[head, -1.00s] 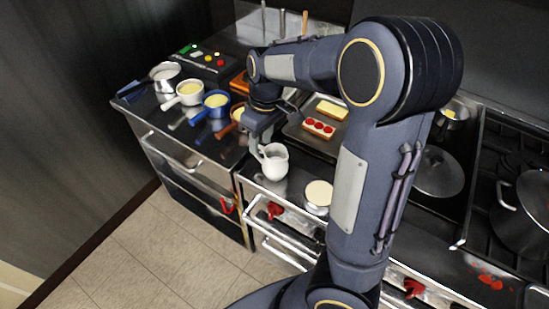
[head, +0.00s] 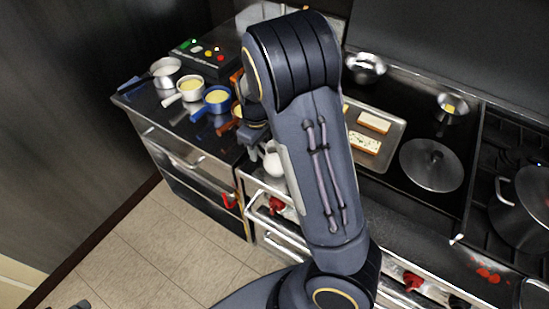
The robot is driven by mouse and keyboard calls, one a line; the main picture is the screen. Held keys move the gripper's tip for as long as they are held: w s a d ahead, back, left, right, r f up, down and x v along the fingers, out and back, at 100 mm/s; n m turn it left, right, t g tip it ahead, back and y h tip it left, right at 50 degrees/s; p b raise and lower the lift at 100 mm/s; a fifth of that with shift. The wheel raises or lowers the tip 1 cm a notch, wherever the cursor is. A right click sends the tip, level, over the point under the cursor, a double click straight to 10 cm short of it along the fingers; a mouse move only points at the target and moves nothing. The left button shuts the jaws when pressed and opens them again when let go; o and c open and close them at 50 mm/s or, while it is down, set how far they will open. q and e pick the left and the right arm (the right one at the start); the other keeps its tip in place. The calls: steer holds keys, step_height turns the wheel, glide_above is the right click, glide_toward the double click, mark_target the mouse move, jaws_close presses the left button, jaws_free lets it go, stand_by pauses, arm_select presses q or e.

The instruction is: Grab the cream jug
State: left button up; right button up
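The white cream jug (head: 273,165) stands on the steel counter near its front edge. Only its left part shows in the head view; my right arm hides the rest. My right gripper (head: 255,150) points down just left of the jug, close to its handle side. Its fingers are small and partly covered, so I cannot tell whether they are open or touch the jug. A small dark grey piece, possibly my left gripper (head: 80,304), shows at the bottom left edge, too cut off to read.
Several small pans, including a white one (head: 183,90) and a blue one (head: 213,101), stand left of the jug. A tray with bread slices (head: 392,124), a round lid (head: 432,165) and a large pot (head: 524,205) are to the right. An indicator panel (head: 199,58) is behind.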

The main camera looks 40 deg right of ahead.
jaws_close()
steer(key=shift+r, duration=0.2)
stand_by(0.4)
steer(key=shift+w+r+b, duration=0.1)
steer(key=shift+r+b, duration=0.25)
steer(key=shift+r, duration=0.65)
steer(key=s+r, duration=0.1)
steer(key=r, duration=0.1)
steer(key=s+r, duration=0.3)
steer(key=r, duration=0.1)
steer(key=shift+s+a+r, duration=0.15)
steer(key=shift+s+a, duration=0.15)
steer(key=s+a+r, duration=0.1)
steer(key=s+r, duration=0.3)
steer(key=s, duration=0.5)
steer(key=shift+s+r, duration=0.2)
